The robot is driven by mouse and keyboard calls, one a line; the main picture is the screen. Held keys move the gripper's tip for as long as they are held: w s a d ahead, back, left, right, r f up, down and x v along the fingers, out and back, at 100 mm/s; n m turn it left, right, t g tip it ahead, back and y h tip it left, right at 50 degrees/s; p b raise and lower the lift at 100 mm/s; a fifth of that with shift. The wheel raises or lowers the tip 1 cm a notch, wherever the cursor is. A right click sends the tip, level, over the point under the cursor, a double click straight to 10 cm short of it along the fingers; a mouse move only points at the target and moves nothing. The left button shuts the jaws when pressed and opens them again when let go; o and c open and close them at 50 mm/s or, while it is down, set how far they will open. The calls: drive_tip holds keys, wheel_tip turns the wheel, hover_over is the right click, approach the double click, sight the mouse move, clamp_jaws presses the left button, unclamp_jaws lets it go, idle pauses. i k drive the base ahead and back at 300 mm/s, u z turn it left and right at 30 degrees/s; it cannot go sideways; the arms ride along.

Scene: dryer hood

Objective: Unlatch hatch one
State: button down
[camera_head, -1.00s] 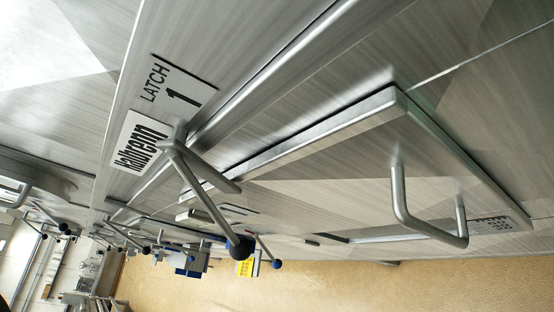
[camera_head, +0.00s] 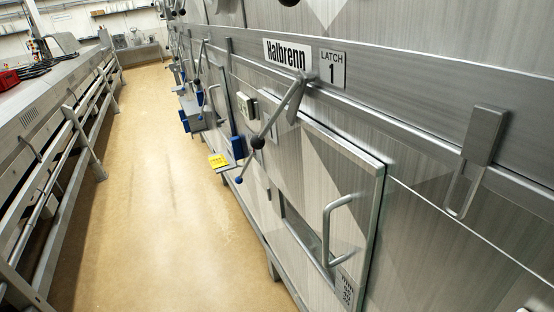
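The hatch (camera_head: 345,190) is a brushed-metal panel low on the dryer hood's face, and it looks closed. A bent metal bar handle (camera_head: 328,228) stands out from its lower part. Above it, a sign reading LATCH 1 (camera_head: 332,68) sits beside a Halbrenn nameplate (camera_head: 287,54). My gripper is not in view, and nothing touches the lever.
More levers and hatches run away along the hood. A long metal bench with rails (camera_head: 60,150) lines the left. The tan floor (camera_head: 165,200) between is clear.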

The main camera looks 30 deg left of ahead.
sight(296, 92)
drive_tip(key=k, duration=1.3)
drive_tip(key=u, duration=0.35)
drive_tip(key=i, duration=1.75)
drive_tip(key=z, duration=0.45)
